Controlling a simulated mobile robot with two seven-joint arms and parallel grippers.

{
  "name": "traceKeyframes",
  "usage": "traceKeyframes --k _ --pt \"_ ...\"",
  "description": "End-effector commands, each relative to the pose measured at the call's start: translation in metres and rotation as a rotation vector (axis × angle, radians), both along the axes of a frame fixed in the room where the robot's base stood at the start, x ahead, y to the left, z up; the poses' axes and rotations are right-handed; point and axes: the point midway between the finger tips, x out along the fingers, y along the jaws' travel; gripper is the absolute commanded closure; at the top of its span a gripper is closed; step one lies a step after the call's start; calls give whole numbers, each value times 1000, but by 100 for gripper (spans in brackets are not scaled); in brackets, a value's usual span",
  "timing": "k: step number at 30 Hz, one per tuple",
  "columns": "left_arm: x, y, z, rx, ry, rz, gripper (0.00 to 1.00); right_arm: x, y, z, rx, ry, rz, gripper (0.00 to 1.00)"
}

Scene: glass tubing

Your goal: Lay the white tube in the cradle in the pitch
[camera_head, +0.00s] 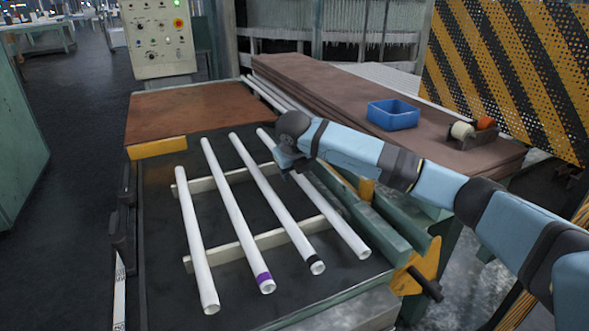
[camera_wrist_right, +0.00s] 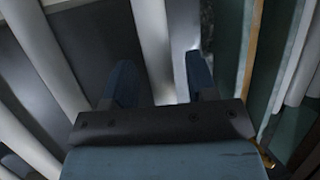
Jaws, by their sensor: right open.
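Several white tubes lie side by side across two cream rails of the cradle (camera_head: 232,249), roughly evenly spaced. From the left: a plain tube (camera_head: 193,235), one with a purple band (camera_head: 235,215), one with a black band (camera_head: 275,200), and a plain rightmost white tube (camera_head: 335,222). My right gripper (camera_head: 291,168) is low at the far part of the rightmost tube. In the right wrist view its open fingers (camera_wrist_right: 159,72) stand either side of a white tube (camera_wrist_right: 153,35). Contact cannot be told. My left gripper is not in view.
A brown board (camera_head: 195,107) with a yellow edge lies behind the tubes. On the right, a brown bench (camera_head: 330,95) carries a blue bin (camera_head: 392,114) and a tape holder (camera_head: 472,137). A green machine rail (camera_head: 385,225) runs along the cradle's right side.

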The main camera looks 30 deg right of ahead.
Motion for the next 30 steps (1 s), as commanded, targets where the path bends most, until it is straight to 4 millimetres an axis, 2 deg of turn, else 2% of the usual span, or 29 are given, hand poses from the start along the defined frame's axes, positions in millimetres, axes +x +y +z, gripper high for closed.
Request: traceKeyframes --k 5,7,15,21,30 --pt "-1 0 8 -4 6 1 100 0 0 15 0 -1 0 48" --pt "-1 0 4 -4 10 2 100 -4 2 22 0 -2 2 48" --pt "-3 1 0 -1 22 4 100 -26 15 78 0 -5 2 48" --pt "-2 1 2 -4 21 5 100 -39 22 108 0 -3 1 48" --pt "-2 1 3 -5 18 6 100 -45 25 120 0 0 0 48"
